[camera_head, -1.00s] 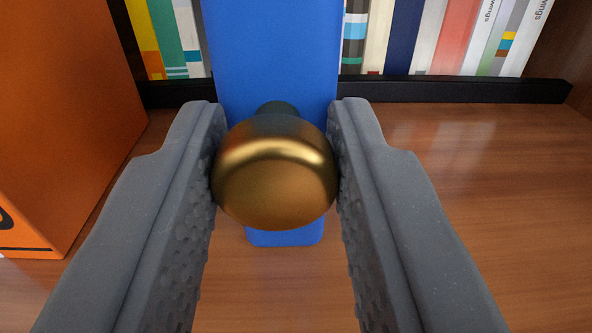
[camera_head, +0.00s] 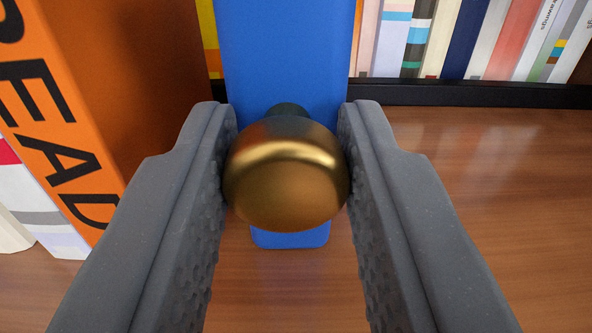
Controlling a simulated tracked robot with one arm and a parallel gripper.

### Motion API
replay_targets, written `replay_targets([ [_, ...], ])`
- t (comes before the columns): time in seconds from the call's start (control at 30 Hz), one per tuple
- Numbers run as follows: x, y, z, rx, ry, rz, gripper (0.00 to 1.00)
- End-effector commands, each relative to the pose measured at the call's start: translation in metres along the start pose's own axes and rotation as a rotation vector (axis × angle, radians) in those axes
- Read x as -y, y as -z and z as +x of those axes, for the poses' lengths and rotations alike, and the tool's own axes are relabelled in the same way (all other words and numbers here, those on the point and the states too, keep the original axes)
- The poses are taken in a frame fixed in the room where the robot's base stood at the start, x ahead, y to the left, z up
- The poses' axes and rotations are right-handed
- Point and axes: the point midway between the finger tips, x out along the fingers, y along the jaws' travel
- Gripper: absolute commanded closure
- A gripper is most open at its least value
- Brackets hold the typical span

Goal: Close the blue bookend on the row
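The blue bookend (camera_head: 287,55) stands upright in the middle of the view, with its flat blue foot (camera_head: 290,238) showing below. A round brass knob (camera_head: 287,172) on a dark stem sticks out from it toward me. My gripper (camera_head: 287,170) has one grey finger on each side of the knob, and both fingers touch it. The gripper is shut on the knob. To the left of the bookend stands the row's end book, a thick orange one (camera_head: 75,130) with black letters on its spine. My left finger hides part of the gap between that book and the bookend.
A white book (camera_head: 50,215) stands left of the orange one. Several books (camera_head: 460,40) stand behind a low black rail (camera_head: 450,94) at the back. The wooden shelf (camera_head: 480,190) is clear on the right.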

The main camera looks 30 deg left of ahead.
Motion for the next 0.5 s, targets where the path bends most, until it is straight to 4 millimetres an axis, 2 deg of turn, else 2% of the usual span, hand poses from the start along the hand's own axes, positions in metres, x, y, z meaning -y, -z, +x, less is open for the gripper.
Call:
replay_targets([
  [0.03, 0.005, 0.023, 0.006, -0.048, 0.014, -0.013, 0.55],
  [0.27, 0.002, 0.023, -0.003, -0.045, 0.009, -0.014, 0.55],
  [0.5, -0.001, 0.013, -0.041, -0.022, 0.001, -0.007, 0.55],
])
